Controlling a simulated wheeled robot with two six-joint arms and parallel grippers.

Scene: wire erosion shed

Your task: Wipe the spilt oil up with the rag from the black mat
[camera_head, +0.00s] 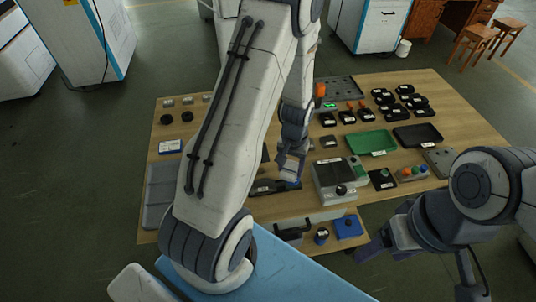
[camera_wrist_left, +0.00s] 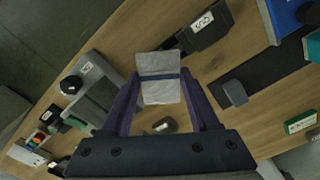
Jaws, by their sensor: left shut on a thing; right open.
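My left gripper (camera_wrist_left: 160,78) is shut on a folded light grey rag (camera_wrist_left: 160,92) with a dark blue band, held between its two fingers. In the head view my left gripper (camera_head: 290,177) is over the middle of the table, partly behind my own arm; the rag is hard to make out there. A flat black strip, perhaps the black mat (camera_wrist_left: 275,68), lies to the right in the left wrist view, apart from the rag. I cannot make out the spilt oil in either view. My right gripper (camera_head: 368,248) is open and empty off the table's front right side.
A grey device with a black knob (camera_head: 338,178) stands right of my left gripper. A green tray (camera_head: 371,142), a black tray (camera_head: 417,135) and several small black bins fill the right side. A blue box (camera_head: 348,227) sits in front. A grey tray (camera_head: 158,195) lies at the left.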

